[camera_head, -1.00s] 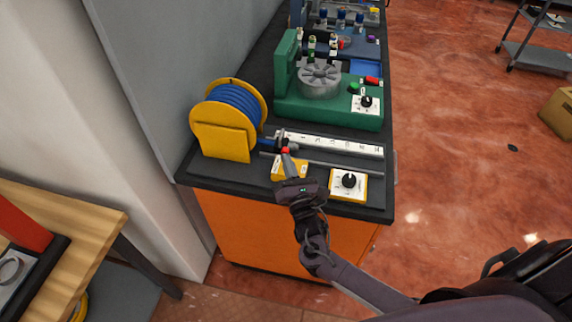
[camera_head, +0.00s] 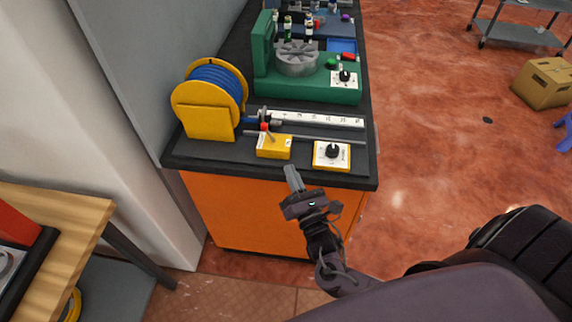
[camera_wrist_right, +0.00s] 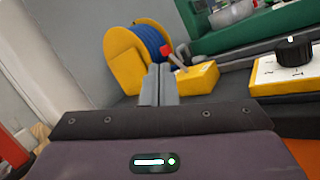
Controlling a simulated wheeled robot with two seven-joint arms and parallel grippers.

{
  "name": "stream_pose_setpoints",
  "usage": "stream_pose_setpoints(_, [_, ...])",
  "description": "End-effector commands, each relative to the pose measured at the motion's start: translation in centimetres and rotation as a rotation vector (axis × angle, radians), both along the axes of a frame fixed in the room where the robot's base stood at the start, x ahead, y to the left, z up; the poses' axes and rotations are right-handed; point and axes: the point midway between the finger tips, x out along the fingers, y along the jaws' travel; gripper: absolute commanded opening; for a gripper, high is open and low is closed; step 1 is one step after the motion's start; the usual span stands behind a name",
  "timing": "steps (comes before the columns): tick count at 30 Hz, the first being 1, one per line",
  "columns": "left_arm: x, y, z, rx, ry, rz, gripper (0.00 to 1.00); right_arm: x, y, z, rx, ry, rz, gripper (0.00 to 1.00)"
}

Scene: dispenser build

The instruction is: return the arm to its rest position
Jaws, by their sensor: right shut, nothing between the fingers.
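My right gripper (camera_head: 292,180) is shut and empty. It is in front of the orange cabinet (camera_head: 240,212), just off the near edge of the black bench top (camera_head: 205,158). In the right wrist view its closed fingers (camera_wrist_right: 159,85) point toward the bench. A yellow box with a small lever (camera_head: 273,147) stands on the bench beyond the fingertips, apart from them; it also shows in the right wrist view (camera_wrist_right: 194,79). My left gripper is not in view.
A yellow reel with blue hose (camera_head: 208,122) stands at the bench's left. A white-topped dial box (camera_head: 332,154), a ruler strip (camera_head: 315,119) and a green machine (camera_head: 310,86) are on the bench. A wooden table (camera_head: 60,209) is at left. Red floor at right is mostly open.

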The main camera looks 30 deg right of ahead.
Motion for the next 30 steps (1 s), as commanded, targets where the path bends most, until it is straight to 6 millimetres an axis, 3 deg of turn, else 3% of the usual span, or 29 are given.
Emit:
stream_pose_setpoints(6, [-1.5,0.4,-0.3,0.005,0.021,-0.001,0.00,-0.6,0.0,0.0,-0.001,0.000,0.000,0.00])
stream_pose_setpoints(18, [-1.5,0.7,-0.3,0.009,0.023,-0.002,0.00,-0.5,0.0,0.0,0.000,0.000,0.000,0.00])
stream_pose_setpoints(21, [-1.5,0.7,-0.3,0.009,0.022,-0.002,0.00,-0.5,-0.1,-0.9,0.025,0.019,0.004,0.00])
stream_pose_setpoints(23, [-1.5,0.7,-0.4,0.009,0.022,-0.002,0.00,-0.5,-0.4,-2.5,0.079,0.058,0.014,0.00])
stream_pose_setpoints(26, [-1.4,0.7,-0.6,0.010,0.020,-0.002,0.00,-0.7,-1.2,-7.5,0.256,0.175,0.024,0.00])
stream_pose_setpoints(30, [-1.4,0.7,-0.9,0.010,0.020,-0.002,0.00,-2.8,-2.9,-17.6,0.641,0.400,-0.029,0.00])
